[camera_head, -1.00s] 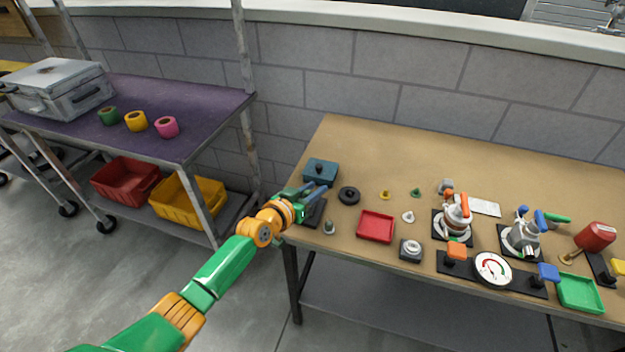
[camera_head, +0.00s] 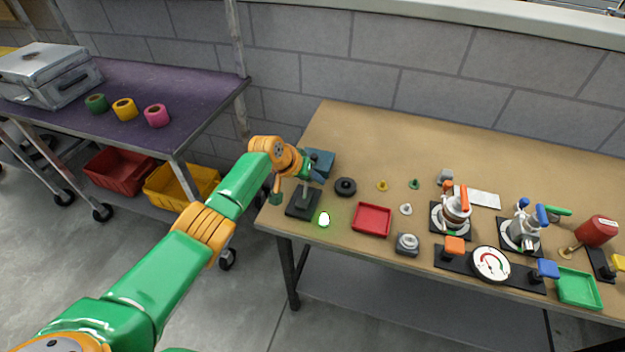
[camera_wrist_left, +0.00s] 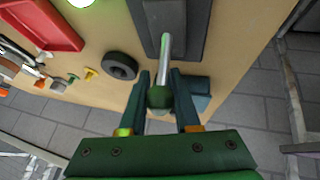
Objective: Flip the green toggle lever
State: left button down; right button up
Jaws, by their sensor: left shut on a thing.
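The toggle switch has a black base (camera_head: 302,203) at the near left corner of the table. Its metal lever with a dark green ball knob shows in the left wrist view (camera_wrist_left: 159,97). My left gripper (camera_head: 314,173) is above the base, on its far side. In the left wrist view its two fingers (camera_wrist_left: 160,78) lie on either side of the knob and are shut on it. The lever leans toward the gripper. A small lamp (camera_head: 324,219) beside the base glows bright green. My right gripper is not in view.
A teal box (camera_head: 320,161) stands just behind the gripper, and a black ring (camera_head: 345,187) lies to its right. A red tray (camera_head: 372,220) and a grey button box (camera_head: 407,244) are further right. The purple cart (camera_head: 190,110) stands left, across a gap.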

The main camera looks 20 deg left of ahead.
pick_arm(q)
jog(key=shift+f+g, duration=0.25)
jog(key=shift+g, duration=0.15)
jog(key=c, duration=0.6)
grip_release()
jog(key=shift+w, duration=0.1)
jog(key=shift+r, duration=0.25)
jog(key=p+v, duration=0.3)
jog(key=v, duration=0.2)
jog(key=shift+s+a+r, duration=0.1)
jog(key=shift+s+r, duration=0.15)
jog(key=shift+s+a+r, duration=0.15)
jog(key=shift+s+r, duration=0.15)
jog(key=shift+r, duration=0.15)
